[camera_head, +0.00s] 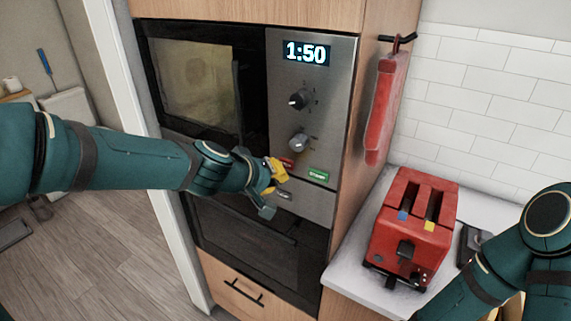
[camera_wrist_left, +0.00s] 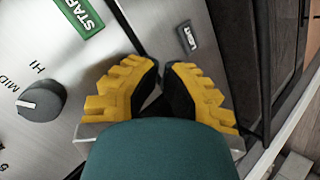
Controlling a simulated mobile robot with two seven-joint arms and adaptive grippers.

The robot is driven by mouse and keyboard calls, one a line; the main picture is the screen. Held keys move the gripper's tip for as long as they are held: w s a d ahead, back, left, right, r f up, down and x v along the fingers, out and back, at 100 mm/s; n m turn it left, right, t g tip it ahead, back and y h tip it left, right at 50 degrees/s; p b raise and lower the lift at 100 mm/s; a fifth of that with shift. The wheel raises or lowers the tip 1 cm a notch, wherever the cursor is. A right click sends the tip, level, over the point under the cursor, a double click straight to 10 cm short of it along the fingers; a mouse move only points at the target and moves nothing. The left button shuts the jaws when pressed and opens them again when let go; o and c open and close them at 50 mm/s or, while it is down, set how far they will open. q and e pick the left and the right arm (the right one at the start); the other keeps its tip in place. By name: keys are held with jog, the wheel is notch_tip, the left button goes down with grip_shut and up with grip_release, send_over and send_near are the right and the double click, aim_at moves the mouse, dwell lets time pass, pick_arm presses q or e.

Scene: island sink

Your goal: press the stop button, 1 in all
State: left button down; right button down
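The microwave's steel control panel (camera_head: 275,105) shows 1:50 on its display (camera_head: 306,53). The red stop button (camera_head: 286,162) lies low on the panel, partly covered by my left gripper. The green start button (camera_head: 319,175) is to its right and also shows in the left wrist view (camera_wrist_left: 78,18). My left gripper (camera_head: 279,172) has its yellow fingers close in front of the stop button; I cannot tell whether they touch it. In the left wrist view the fingertips (camera_wrist_left: 162,70) come together with nothing between them, and the stop button is not visible. My right gripper is out of view.
Two knobs, the upper (camera_head: 298,99) and lower (camera_head: 299,142), sit above the buttons. A red toaster (camera_head: 408,235) stands on the white counter (camera_head: 345,272) to the right. A lower oven (camera_head: 260,252) is below.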

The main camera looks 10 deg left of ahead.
pick_arm(q)
jog(key=shift+w+d, duration=0.1)
jog(key=shift+w, duration=0.1)
jog(key=shift+w+d, duration=0.1)
jog(key=shift+w, duration=0.15)
jog(key=shift+w+d, duration=0.1)
jog(key=shift+w, duration=0.2)
dwell(0.8)
jog(key=shift+s, duration=0.15)
jog(key=shift+s+a, duration=0.3)
jog(key=shift+s, duration=0.3)
jog(key=s, duration=0.1)
jog(key=s+a+b, duration=0.1)
jog(key=s, duration=0.2)
jog(key=shift+s+a, duration=0.35)
